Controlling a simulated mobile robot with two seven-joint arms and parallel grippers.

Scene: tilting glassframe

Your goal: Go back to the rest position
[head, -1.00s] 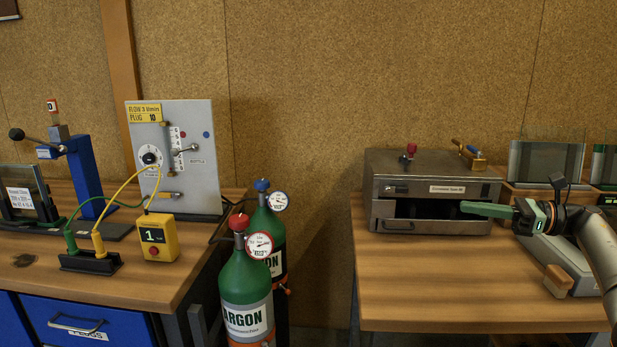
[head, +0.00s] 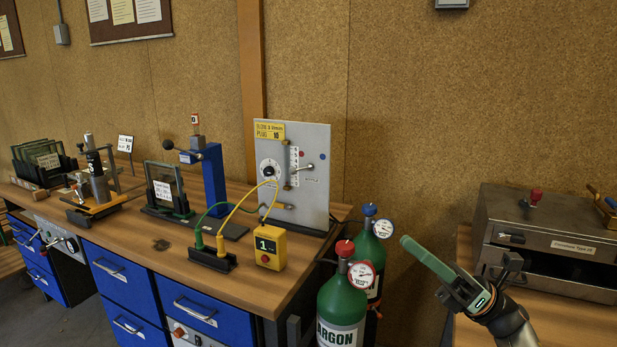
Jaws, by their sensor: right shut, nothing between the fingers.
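My right gripper (head: 432,262) is at the lower right of the head view, with its green fingers pointing up and to the left. The fingers are shut with nothing between them. My left gripper is out of view.
A grey metal box (head: 508,205) with a dark front opening stands on the right bench. Two green gas cylinders (head: 340,305) stand between the benches. The left wooden bench (head: 150,262) holds a flow panel (head: 318,150), a blue press (head: 213,178) and a yellow device (head: 270,248).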

